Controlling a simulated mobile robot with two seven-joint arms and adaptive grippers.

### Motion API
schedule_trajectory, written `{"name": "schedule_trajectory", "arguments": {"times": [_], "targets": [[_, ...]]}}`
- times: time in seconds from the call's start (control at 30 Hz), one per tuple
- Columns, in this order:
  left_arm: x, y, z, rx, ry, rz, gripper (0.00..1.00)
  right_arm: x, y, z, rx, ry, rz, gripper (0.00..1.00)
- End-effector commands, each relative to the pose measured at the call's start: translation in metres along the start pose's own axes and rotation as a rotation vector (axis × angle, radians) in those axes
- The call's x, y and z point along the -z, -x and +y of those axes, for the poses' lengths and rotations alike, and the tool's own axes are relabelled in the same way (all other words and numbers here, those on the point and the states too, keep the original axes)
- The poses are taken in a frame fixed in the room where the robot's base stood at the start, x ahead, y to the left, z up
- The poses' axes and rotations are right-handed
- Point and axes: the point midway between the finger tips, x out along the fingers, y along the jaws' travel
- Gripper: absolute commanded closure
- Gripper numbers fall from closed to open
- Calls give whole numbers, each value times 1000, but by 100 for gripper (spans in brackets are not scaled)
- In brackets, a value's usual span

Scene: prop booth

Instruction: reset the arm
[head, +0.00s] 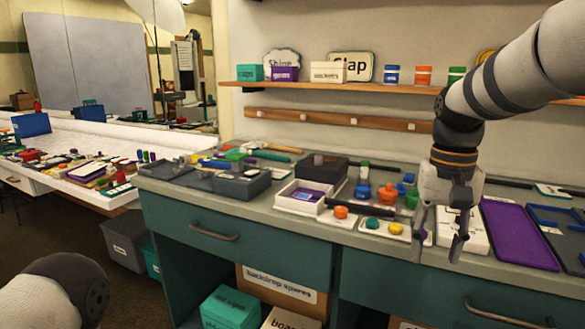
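My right gripper (440,237) hangs from the upper right, pointing down over the front edge of the counter (262,205). Its two fingers are spread apart and I see nothing held between them. A white box (474,232) stands just behind and to the right of the fingers; I cannot tell whether they touch it. My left arm shows only as a rounded link at the lower left; its gripper is out of the picture.
Dark boxes (241,184), an open white box (309,196), colored knobs (388,194) and a purple tray (519,233) crowd the counter. A shelf (300,87) runs above. Teal drawers (240,239) lie below. A second cluttered table (75,140) stands left, across open floor.

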Motion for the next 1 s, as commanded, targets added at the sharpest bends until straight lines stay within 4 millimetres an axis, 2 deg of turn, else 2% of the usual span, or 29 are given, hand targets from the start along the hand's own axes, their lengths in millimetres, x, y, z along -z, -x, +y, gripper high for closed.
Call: {"name": "schedule_trajectory", "arguments": {"times": [0.03, 0.17, 0.2, 0.27, 0.3, 0.37, 0.4, 0.47, 0.5, 0.6, 0.7, 0.73, 0.83, 1.0], "targets": [[1, -1, 0, 0, 0, 1, 60, -4, -40, 3, -11, 8, -27, 60], [1, -1, 0, 0, 0, 2, 60, -25, -139, 15, -29, 40, -55, 60], [1, -1, 0, 0, 0, 1, 60, -38, -170, 20, -35, 52, -64, 60], [1, -1, 0, 0, 0, 0, 60, -63, -216, 29, -44, 74, -77, 60], [0, -1, 0, 0, 0, 0, 60, -83, -244, 35, -48, 90, -86, 60], [0, -1, 0, 0, 0, 0, 60, -118, -283, 46, -53, 116, -102, 60], [0, -1, 0, 0, 0, 0, 60, -144, -305, 54, -55, 133, -112, 60], [1, -1, 0, 0, 0, 0, 60, -188, -334, 66, -56, 160, -130, 60], [1, -1, 0, 0, 0, 1, 60, -219, -348, 74, -54, 180, -140, 60], [1, -1, 0, 0, 0, 1, 60, -293, -366, 92, -44, 224, -165, 60], [1, -1, 0, 0, 0, 1, 60, -349, -365, 104, -30, 254, -182, 60], [1, -1, 0, 0, 0, 1, 60, -362, -364, 106, -26, 261, -185, 60], [1, -1, 0, 0, 0, 1, 60, -385, -358, 110, -16, 274, -188, 60], [1, -1, 0, 0, 0, 1, 60, -391, -356, 111, -12, 279, -183, 60]]}}
